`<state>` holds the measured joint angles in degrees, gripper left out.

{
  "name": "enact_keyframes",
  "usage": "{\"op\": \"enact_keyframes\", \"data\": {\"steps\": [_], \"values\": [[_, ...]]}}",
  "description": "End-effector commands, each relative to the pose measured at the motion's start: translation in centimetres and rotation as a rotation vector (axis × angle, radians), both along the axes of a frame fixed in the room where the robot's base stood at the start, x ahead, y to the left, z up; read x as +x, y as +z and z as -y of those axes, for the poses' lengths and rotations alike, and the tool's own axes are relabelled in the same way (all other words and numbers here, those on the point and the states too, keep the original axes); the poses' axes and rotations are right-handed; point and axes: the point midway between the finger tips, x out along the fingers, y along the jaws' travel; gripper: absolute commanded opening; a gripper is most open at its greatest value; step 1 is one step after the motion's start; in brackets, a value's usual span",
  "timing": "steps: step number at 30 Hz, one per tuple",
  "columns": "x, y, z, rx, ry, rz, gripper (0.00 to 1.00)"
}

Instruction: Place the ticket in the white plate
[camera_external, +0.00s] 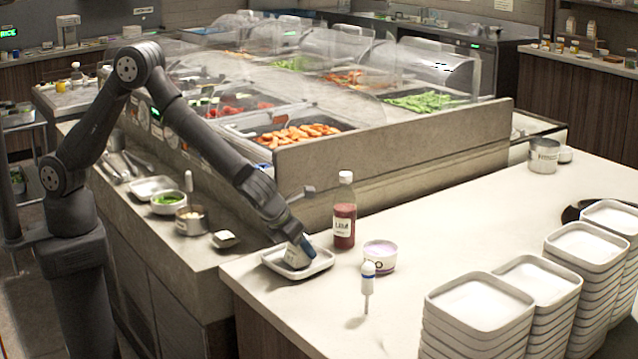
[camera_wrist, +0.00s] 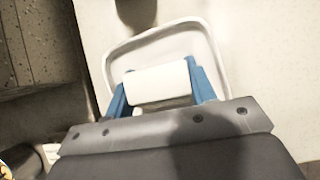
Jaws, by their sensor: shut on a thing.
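The white plate (camera_external: 318,265) is a squarish shallow dish near the left end of the pale counter, in front of the sauce bottle. In the wrist view the plate's rim (camera_wrist: 146,36) lies just beyond and below my fingers. My gripper (camera_external: 299,250) is over the plate, pointing down. Its blue fingers (camera_wrist: 160,88) are shut on a white ticket (camera_wrist: 158,83), one finger at each end. The ticket (camera_external: 296,259) is within the plate's outline. I cannot tell whether it touches the plate's floor.
A red sauce bottle (camera_external: 344,215) stands close behind the plate. Stacked white plates (camera_external: 480,305) fill the front right. The counter between is clear.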

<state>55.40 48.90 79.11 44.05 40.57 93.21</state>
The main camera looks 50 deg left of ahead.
Motion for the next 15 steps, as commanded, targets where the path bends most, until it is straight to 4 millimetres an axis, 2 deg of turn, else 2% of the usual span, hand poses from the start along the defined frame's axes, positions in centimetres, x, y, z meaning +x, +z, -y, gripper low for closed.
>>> {"op": "enact_keyframes", "data": {"steps": [11,12,15], "values": [[-0.02,-0.55,0.03,-0.001,-0.001,0.000,0.24],[-0.02,-0.57,0.03,-0.001,0.000,0.000,0.54],[-0.03,-0.54,0.03,-0.001,0.000,0.000,0.72]]}}
